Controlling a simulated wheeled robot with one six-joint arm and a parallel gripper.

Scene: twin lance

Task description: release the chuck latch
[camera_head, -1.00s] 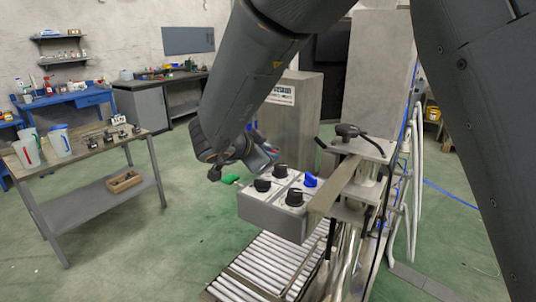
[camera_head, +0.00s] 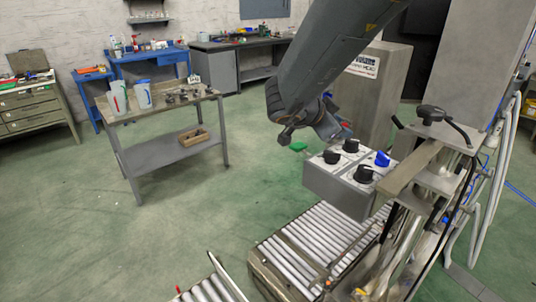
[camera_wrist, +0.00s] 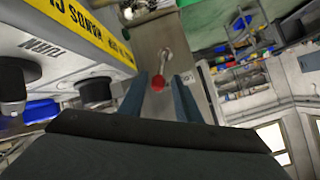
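A lever with a red ball end (camera_wrist: 158,82) shows in the wrist view against a grey panel. I take it as the chuck latch, though no label confirms this. My gripper (camera_wrist: 160,77) is open, with its two dark fingers apart and the red ball between them in the picture. I cannot tell how far beyond the fingertips the ball lies. In the head view my gripper (camera_head: 338,132) is just behind the grey control box (camera_head: 335,190).
The box carries several black knobs (camera_head: 351,146) and a blue knob (camera_head: 382,158). A green piece (camera_head: 298,147) shows left of it. A roller conveyor (camera_head: 305,245) runs below. A grey worktable (camera_head: 165,155) with pitchers stands left, with open floor between.

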